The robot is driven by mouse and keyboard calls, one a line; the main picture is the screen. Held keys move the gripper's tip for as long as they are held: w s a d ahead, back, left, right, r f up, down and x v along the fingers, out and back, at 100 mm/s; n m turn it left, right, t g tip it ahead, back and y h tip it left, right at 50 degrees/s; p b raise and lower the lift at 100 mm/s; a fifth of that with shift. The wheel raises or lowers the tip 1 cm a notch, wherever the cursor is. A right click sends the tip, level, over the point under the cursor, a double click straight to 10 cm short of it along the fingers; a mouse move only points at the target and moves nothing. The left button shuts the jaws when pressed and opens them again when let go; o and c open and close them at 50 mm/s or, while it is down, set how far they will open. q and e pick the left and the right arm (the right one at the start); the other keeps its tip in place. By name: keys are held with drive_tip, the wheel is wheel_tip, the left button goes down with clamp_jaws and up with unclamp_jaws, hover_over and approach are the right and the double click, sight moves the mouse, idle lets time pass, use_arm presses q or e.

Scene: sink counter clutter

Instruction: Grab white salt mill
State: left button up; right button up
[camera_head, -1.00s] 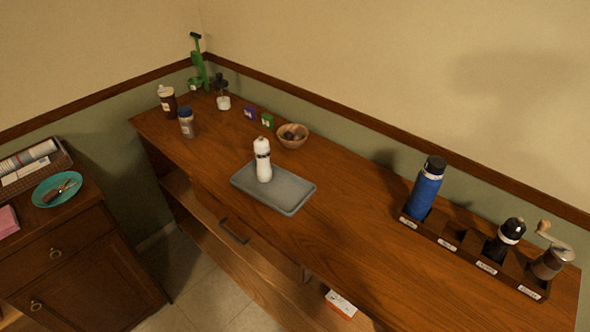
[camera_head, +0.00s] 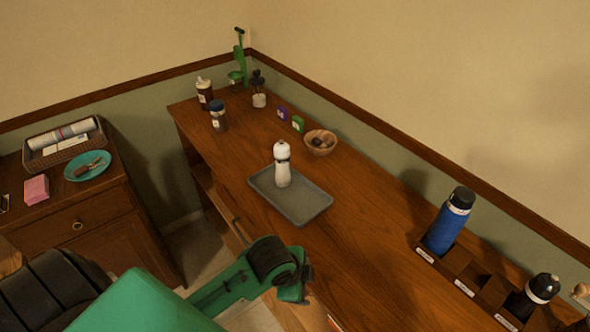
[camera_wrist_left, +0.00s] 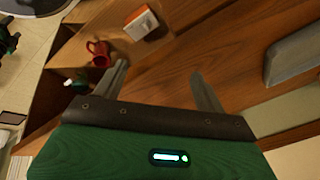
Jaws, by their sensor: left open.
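The white salt mill (camera_head: 282,166) stands upright on a grey tray (camera_head: 309,212) on the wooden counter. It has a dark band below its rounded white top. My left gripper (camera_head: 306,281) is in front of the counter's front edge, below the tray in the head view and well apart from the mill. In the left wrist view its two fingers (camera_wrist_left: 160,84) are spread with nothing between them. A corner of the grey tray also shows there (camera_wrist_left: 288,60), but the mill does not. My right gripper is in neither view.
A wooden bowl (camera_head: 320,142), small purple (camera_head: 282,113) and green (camera_head: 298,124) boxes and several bottles stand behind the mill. A blue bottle (camera_head: 448,222) stands in a dark rack at right.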

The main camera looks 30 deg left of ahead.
use_arm(q)
drive_tip(key=w+r+m, duration=0.1)
drive_tip(key=w+m, duration=0.1)
drive_tip(key=w+a+r+m, duration=0.1)
drive_tip(key=w+m, duration=0.2)
drive_tip(key=w+a+r+m, duration=0.1)
drive_tip(key=w+m, duration=0.1)
drive_tip(key=w, duration=0.1)
drive_tip(key=shift+w+r, duration=0.15)
drive_tip(key=shift+w, duration=0.1)
drive_tip(key=w+a+r+m+y, duration=0.1)
drive_tip(key=w+a+r+m, duration=0.3)
drive_tip(key=w+a+m, duration=0.15)
drive_tip(key=m+y, duration=0.2)
drive_tip(key=m, duration=0.5)
approach(280, 147)
drive_tip(key=shift+m, duration=0.25)
drive_tip(key=p+x, duration=0.1)
drive_tip(key=x, duration=0.6)
drive_tip(key=shift+w+f+p, duration=0.15)
drive_tip(key=shift+f+p, duration=0.15)
drive_tip(key=p+x, duration=0.1)
drive_tip(key=x, duration=0.3)
drive_tip(key=shift+f+p, duration=0.1)
drive_tip(key=shift+p, duration=0.3)
drive_tip(key=shift+w+f, duration=0.2)
drive_tip(key=shift+f, duration=0.25)
drive_tip(key=c, duration=1.5)
drive_tip(key=shift+c, duration=0.4)
